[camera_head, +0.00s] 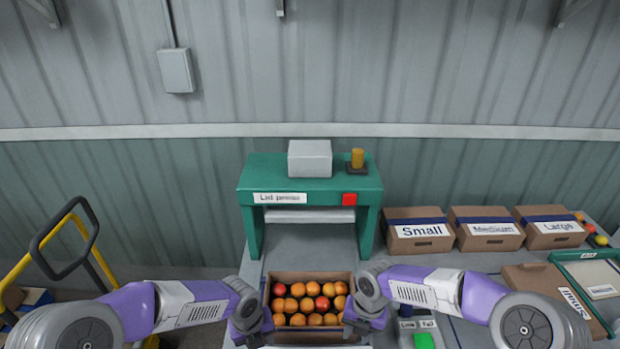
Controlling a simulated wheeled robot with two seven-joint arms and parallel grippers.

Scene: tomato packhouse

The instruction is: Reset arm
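My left arm comes in from the left, and its gripper (252,330) is at the left side of an open cardboard box (310,337) filled with several orange and red tomatoes (310,300). My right arm comes in from the right, and its gripper (362,324) is at the right side of the same box. Both grippers point downward. The fingers are small and dark, and I cannot tell whether they touch the box walls or how far apart they are.
A green lid press (250,190) with a red button (349,199) stands behind the box. Boxes labelled Small (420,232), Medium (490,230) and Large (552,228) stand at right. A yellow trolley (98,252) is at left.

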